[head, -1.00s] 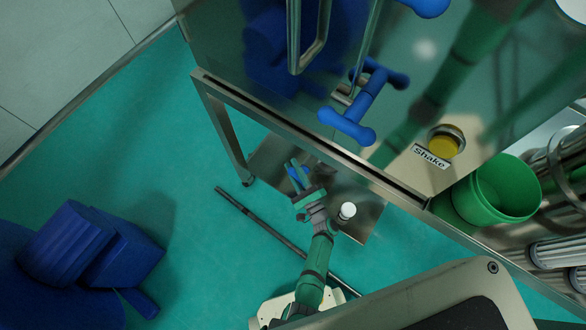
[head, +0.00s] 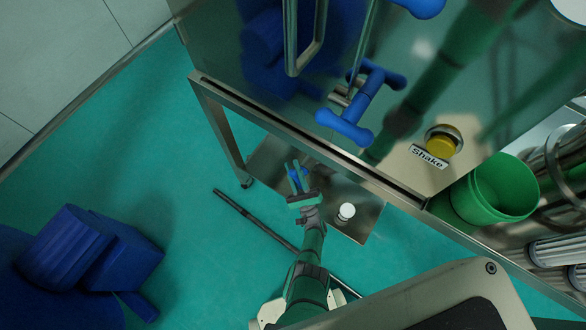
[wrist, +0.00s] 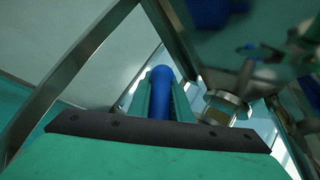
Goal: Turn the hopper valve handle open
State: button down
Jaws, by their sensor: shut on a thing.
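The blue handle (head: 297,174) is low beside the steel machine. It shows as a small blue piece between my fingers in the head view. In the wrist view it is a blue, round-ended bar (wrist: 160,88) standing between the two green fingers. My gripper (head: 298,178) is shut on this handle, one finger along each side. The handle's lower part is hidden behind the dark gripper edge in the wrist view. What the handle joins to, and how far it is turned, I cannot tell.
The steel frame (head: 290,128) is above my gripper. A blue T-shaped handle (head: 350,128) sticks out of the machine front, left of the yellow Shake button (head: 441,147). A green bucket (head: 485,200) is at right. Open teal floor (head: 170,190) lies to the left.

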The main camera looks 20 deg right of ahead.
jog(key=shift+r+t, duration=0.25)
jog(key=shift+t, duration=0.05)
dwell(0.5)
jog(key=c, duration=1.6)
grip_release()
jog(key=shift+c, duration=0.2)
jog(key=shift+f+m, duration=0.1)
jog(key=shift+m, duration=0.2)
